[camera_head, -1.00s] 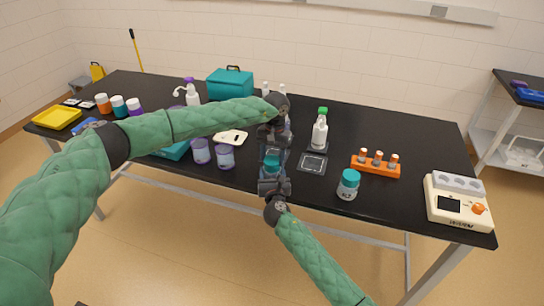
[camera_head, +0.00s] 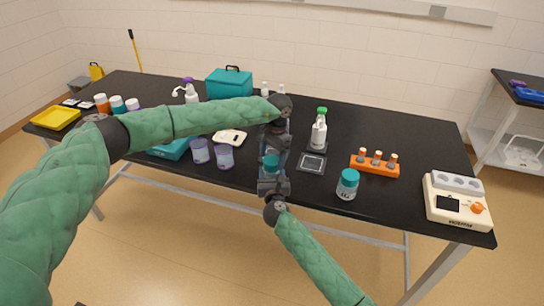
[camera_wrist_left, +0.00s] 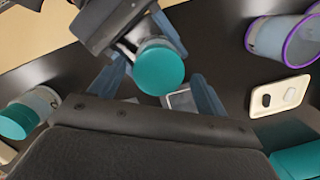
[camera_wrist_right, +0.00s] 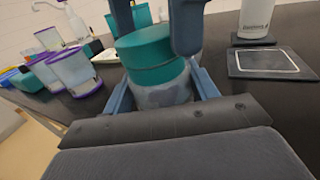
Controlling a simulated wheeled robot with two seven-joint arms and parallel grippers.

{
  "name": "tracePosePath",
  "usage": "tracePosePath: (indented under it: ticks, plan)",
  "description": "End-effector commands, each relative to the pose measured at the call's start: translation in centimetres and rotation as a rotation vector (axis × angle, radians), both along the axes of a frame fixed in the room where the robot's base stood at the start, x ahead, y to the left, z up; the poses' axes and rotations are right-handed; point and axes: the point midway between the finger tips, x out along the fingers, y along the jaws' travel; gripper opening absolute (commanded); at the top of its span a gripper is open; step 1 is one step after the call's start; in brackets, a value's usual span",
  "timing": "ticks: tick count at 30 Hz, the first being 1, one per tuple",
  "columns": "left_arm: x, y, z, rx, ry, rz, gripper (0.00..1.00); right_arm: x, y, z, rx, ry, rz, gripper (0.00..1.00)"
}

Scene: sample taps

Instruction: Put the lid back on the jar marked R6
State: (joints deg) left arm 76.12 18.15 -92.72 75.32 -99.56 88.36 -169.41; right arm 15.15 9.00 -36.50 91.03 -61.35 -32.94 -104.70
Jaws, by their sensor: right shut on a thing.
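My right gripper (camera_wrist_right: 160,90) is shut on a clear jar (camera_wrist_right: 163,95) and holds it upright near the table's front edge. A teal lid (camera_wrist_right: 150,48) sits on top of this jar; in the left wrist view the lid (camera_wrist_left: 158,67) shows from above. My left gripper (camera_wrist_left: 158,88) points down at the lid, with one finger on each side and narrow gaps between; it looks open. The held jar's label is hidden, so I cannot tell whether it reads R6. Another teal-lidded jar (camera_head: 347,184) stands to the right; its label is too small to read surely.
Two purple-rimmed cups (camera_head: 224,157) stand left of my grippers. To the right are a dark scale-like plate (camera_head: 311,163), a white bottle (camera_head: 319,132), an orange tube rack (camera_head: 375,166) and a cream device (camera_head: 457,202). The table between the rack and plate is clear.

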Motion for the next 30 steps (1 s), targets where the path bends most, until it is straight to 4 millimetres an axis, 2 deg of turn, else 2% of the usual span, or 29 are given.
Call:
tracePosePath:
  ticks: [7,18,30]
  plan:
    - [0.0,0.0,0.6,0.0,0.0,0.0,0.76,0.0,0.0,0.0,0.0,0.0,0.0,0.0]
    - [-0.1,-0.1,4.3,-0.001,0.001,0.0,0.76,0.0,0.0,0.0,0.0,0.0,0.0,0.0]
    - [-0.1,-0.1,4.5,0.001,-0.001,0.019,0.77,0.0,0.0,0.0,0.0,0.0,0.0,0.0]
